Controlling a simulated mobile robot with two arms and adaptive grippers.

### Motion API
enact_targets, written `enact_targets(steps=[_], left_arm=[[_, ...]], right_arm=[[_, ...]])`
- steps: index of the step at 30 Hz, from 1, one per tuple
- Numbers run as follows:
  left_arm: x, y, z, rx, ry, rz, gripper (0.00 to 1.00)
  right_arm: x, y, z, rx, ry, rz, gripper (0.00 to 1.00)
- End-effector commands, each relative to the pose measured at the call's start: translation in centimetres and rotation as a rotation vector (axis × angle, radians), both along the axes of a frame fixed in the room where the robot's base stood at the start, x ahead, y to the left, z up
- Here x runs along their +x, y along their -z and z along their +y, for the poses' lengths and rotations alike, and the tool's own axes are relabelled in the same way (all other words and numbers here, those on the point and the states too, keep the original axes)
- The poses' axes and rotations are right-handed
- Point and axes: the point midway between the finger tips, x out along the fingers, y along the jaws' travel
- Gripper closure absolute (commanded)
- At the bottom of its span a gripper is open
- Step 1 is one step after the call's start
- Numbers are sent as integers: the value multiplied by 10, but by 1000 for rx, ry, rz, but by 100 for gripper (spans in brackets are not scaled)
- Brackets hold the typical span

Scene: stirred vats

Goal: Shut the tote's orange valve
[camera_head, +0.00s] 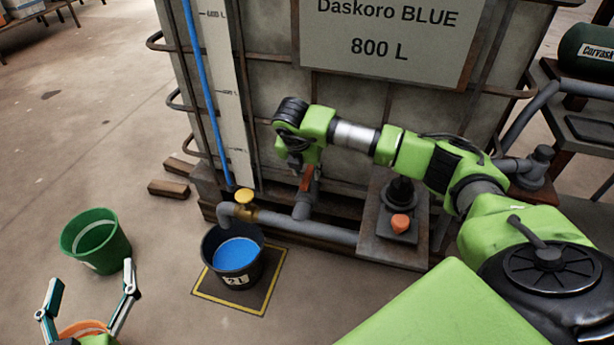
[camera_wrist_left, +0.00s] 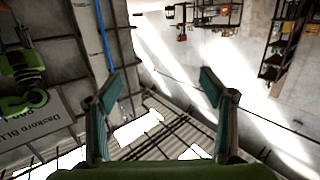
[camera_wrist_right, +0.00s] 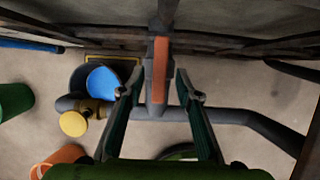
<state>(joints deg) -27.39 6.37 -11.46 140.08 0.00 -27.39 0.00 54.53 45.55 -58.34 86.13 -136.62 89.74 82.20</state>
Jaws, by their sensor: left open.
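The tote (camera_head: 270,120) stands at the back, marked "Daskoro BLUE 800 L". Its orange valve handle (camera_head: 306,178) sits low on the front, on a grey outlet stub. In the right wrist view the handle (camera_wrist_right: 160,70) lies lengthwise along the stub, ahead of and between my open fingers. My right gripper (camera_wrist_right: 160,95) is open and appears empty; whether it touches the handle cannot be told. In the head view its fingers are mostly hidden by my wrist. My left gripper (camera_head: 92,280) is open and empty at the lower left; it also shows in the left wrist view (camera_wrist_left: 160,75).
A black bucket (camera_head: 253,266) with blue liquid stands on a yellow-edged mat (camera_head: 268,290), under a pipe end with a yellow valve (camera_head: 243,197). A green bucket (camera_head: 75,232) stands left. An orange bucket (camera_head: 85,327) is behind my left gripper. A pedestal with an orange button (camera_head: 400,223) stands right.

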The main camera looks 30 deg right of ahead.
Motion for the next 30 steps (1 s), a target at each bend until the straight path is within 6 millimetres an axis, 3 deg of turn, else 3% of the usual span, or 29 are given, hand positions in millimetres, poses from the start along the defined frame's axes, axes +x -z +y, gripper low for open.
enact_targets(steps=[9,19,23,30], left_arm=[[3,-34,-5,-41,10,-158,25],[3,-38,-6,-43,11,-170,25],[3,-37,-6,-43,11,-170,25],[3,-37,-6,-43,11,-168,25]], right_arm=[[6,23,-7,0,1,1,69],[6,24,-7,1,0,1,69],[6,24,-7,1,0,1,100],[6,24,-7,1,4,0,100]])
